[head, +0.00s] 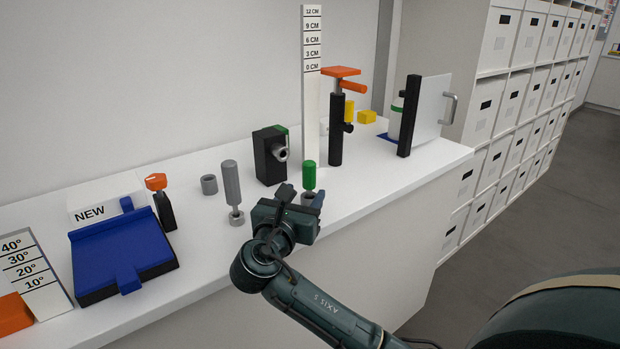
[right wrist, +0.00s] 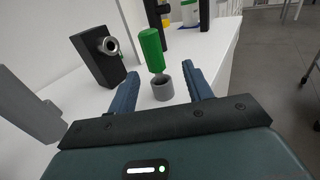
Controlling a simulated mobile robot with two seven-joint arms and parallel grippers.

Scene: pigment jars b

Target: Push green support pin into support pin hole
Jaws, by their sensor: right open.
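The green support pin (head: 309,175) stands over a small grey ring-shaped holder (head: 308,198) on the white counter. In the right wrist view the green pin (right wrist: 153,50) leans slightly, its thin lower end at the mouth of the grey holder (right wrist: 163,90). My right gripper (head: 301,196) is open, its blue fingers on either side of the holder, apart from it; it also shows in the right wrist view (right wrist: 160,92). A black block (head: 270,156) with a grey ring-shaped fitting (head: 281,153) stands behind and left; I cannot tell whether this is the pin hole. My left gripper is not in view.
A grey pin (head: 232,183) stands at the left near a loose grey ring (head: 209,184). A white height scale (head: 311,110) and a black post (head: 336,130) with an orange top stand behind. The blue tilted plate (head: 120,250) lies farther left. The counter's front edge is close.

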